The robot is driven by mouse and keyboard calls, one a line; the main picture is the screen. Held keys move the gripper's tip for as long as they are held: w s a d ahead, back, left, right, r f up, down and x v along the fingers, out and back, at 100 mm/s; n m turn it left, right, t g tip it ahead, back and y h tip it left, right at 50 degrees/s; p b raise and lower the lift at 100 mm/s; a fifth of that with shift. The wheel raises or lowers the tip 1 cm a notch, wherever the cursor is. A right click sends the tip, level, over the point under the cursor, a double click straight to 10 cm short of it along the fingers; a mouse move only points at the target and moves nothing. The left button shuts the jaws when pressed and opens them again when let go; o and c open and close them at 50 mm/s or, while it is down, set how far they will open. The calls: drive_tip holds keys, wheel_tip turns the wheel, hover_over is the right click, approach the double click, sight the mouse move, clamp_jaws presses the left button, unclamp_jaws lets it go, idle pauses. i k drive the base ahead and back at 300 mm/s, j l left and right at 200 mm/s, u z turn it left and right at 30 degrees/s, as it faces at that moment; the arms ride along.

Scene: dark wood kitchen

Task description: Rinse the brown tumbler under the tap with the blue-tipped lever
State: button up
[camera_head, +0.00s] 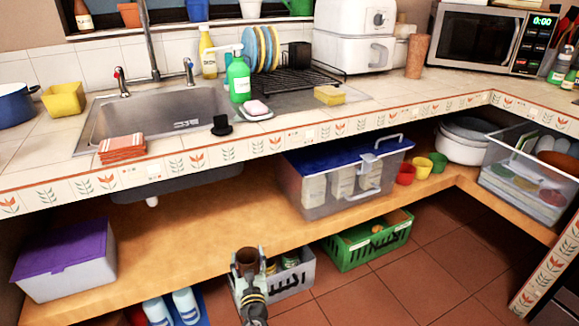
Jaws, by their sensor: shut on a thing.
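My gripper (248,267) is in the lower middle of the head view, shut on the brown tumbler (246,256). It holds the tumbler below counter height, in front of a grey crate. The tumbler looks roughly upright, with its dark mouth up. The sink (160,117) is set in the tiled counter at the upper left. A tall metal spout (151,42) rises behind it. At the sink's back edge stand a tap with a blue-tipped lever (189,70) on the right and a tap with a red-tipped lever (122,82) on the left.
An orange folded cloth (122,147), a black stopper (221,126), a soap dish (257,112) and a green bottle (239,78) stand around the sink's front and right. The counter edge (200,161) overhangs the shelf.

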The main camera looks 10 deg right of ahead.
sight(187, 60)
drive_tip(key=z, duration=1)
drive_tip(key=i+j+z, duration=0.2)
drive_tip(key=j, duration=0.2)
drive_tip(key=j+z, duration=0.15)
drive_tip(key=j, duration=0.2)
drive_tip(key=k, duration=0.05)
